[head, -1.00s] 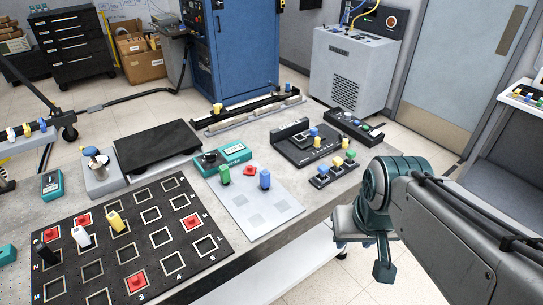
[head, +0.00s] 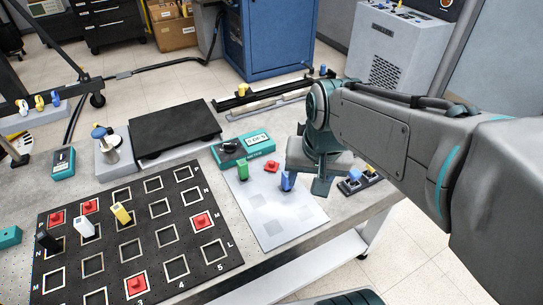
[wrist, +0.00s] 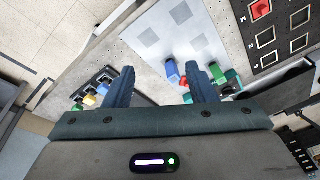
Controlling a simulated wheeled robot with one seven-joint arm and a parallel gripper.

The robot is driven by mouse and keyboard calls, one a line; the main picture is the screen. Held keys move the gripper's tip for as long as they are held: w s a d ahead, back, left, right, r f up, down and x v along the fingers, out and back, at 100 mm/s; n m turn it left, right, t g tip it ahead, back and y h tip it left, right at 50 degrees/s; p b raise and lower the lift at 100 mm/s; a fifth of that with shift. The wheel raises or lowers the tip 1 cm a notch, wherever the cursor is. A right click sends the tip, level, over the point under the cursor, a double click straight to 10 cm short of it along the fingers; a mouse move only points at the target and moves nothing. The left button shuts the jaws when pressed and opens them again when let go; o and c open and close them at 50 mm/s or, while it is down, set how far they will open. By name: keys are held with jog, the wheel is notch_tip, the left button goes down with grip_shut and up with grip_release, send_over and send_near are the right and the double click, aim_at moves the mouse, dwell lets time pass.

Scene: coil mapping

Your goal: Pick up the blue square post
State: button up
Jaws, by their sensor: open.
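The blue square post (head: 287,181) stands upright on the light grey sheet at the front of the bench, to the right of a green post (head: 242,169). In the wrist view the blue post (wrist: 172,73) appears between my two fingers, closer to the right one. My gripper (head: 306,186) is open and empty, just right of the blue post in the head view, and partly hides what is behind it. In the wrist view my gripper (wrist: 161,82) has both fingers spread apart. I see no contact with the post.
A red piece (head: 271,166) lies close behind the blue post. The black lettered board (head: 110,250) with several coloured posts is on the left. A teal meter (head: 243,147) sits behind the sheet. A small block of coloured pieces (head: 360,180) is to the right.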

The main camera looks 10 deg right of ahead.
jog(key=w+f+m+g+b, duration=0.1)
jog(key=w+f+m+b, duration=0.2)
jog(key=w+m, duration=0.45)
jog(key=m+g+b, duration=0.1)
jog(key=m, duration=0.3)
send_over(287, 179)
notch_tip(287, 179, down, 4)
jog(key=f, duration=0.5)
jog(key=w+f, duration=0.1)
jog(key=f, duration=0.2)
jog(key=shift+d+b, duration=0.3)
jog(key=shift+w+f, duration=0.2)
jog(key=shift+f, duration=1.15)
jog(key=shift+w+f, duration=0.15)
jog(key=shift+f, duration=1.2)
jog(key=c, duration=1.1)
